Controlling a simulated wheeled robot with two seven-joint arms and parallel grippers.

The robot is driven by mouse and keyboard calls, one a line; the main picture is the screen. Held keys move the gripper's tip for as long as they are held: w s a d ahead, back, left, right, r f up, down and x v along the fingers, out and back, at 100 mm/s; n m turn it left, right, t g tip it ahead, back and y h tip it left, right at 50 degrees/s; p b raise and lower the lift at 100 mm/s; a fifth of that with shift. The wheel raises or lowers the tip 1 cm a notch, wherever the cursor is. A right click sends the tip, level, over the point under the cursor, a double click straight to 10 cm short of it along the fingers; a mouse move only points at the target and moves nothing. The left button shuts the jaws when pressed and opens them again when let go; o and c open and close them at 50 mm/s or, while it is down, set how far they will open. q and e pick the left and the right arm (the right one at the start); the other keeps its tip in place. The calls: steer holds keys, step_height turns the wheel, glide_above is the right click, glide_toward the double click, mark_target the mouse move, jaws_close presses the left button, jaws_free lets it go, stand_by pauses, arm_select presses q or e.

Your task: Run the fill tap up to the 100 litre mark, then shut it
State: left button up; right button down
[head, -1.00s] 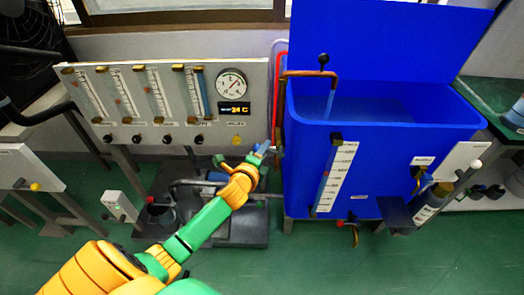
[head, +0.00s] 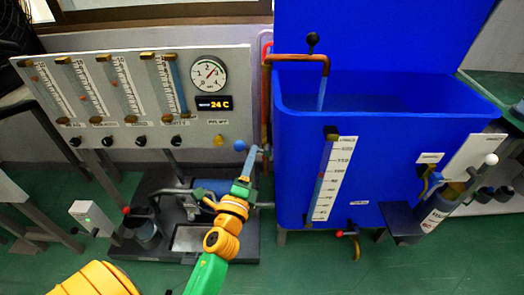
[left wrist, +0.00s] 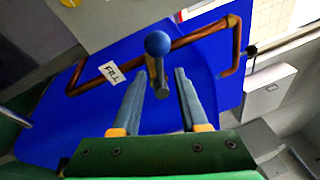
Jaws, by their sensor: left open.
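My left gripper (head: 250,166) is open between the flow panel and the blue tank (head: 390,185). A blue ball-ended lever (head: 239,145) is at its fingertips; in the left wrist view the ball (left wrist: 158,43) shows just beyond and between the open fingers (left wrist: 160,78), not clasped. A FILL label (left wrist: 112,72) hangs by the copper pipe behind it. My right gripper is out of view.
The flow panel (head: 120,90) with tubes, dial and a 24 C display stands to the left. A pump base (head: 180,245) lies below the gripper. A red-handled drain tap (head: 345,234) and a side bracket (head: 400,222) project from the tank.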

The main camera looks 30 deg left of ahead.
arm_select(q)
steer(key=p+x, duration=0.1)
steer(key=x, duration=0.5)
steer(key=shift+w+a, duration=0.3)
steer(key=shift+w, duration=0.05)
steer(key=shift+r, duration=0.1)
jaws_close()
stand_by(0.9)
